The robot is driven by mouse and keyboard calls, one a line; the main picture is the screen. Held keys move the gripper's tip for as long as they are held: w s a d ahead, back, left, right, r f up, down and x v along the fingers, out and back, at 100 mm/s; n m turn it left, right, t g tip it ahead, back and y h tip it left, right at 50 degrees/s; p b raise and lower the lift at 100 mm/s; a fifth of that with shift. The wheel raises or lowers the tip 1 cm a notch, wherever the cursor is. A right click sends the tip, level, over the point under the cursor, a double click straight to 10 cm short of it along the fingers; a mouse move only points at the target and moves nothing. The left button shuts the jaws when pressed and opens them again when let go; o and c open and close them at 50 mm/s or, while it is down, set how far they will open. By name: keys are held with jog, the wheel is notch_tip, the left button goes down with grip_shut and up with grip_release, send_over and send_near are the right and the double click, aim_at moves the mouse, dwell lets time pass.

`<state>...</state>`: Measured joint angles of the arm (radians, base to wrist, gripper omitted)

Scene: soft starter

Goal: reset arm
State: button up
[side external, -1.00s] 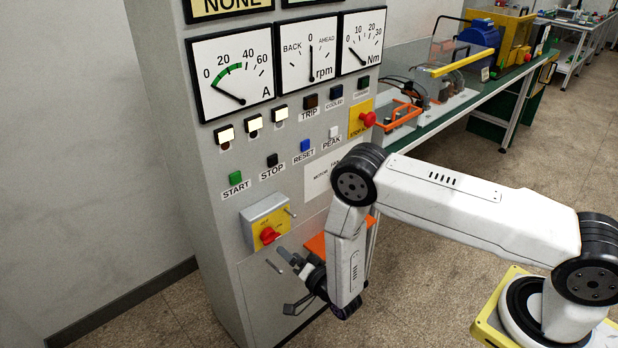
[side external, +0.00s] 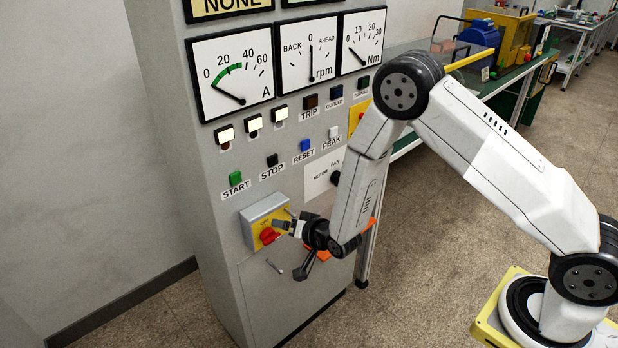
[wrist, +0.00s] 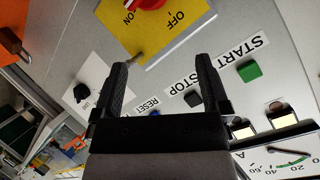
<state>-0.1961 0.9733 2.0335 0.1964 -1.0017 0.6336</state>
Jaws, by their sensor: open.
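My gripper (side external: 287,250) is open and empty in front of the grey panel's lower part, just right of the red rotary switch (side external: 268,236) on its yellow plate. In the wrist view my two black fingers (wrist: 163,85) stand apart, with the panel beyond them. The red switch (wrist: 146,3) is at the top edge of that view, near the ON and OFF marks. The blue RESET button (side external: 305,145) is above my gripper in the side view; in the wrist view it is mostly hidden by my gripper.
A green START button (side external: 235,178) and a black STOP button (side external: 272,160) sit above the switch. Three meters (side external: 308,50) are higher up. A bench (side external: 500,85) stands behind my arm.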

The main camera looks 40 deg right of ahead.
jog(key=s+d+r+n+g, duration=0.3)
jog(key=s+r+g, duration=0.2)
jog(key=s, duration=0.6)
jog(key=s+d+r+n+g, duration=0.4)
jog(key=s+r, duration=0.4)
jog(key=s, duration=0.3)
jog(key=shift+s+g, duration=0.25)
jog(key=shift+g, duration=0.45)
jog(key=shift+c, duration=0.2)
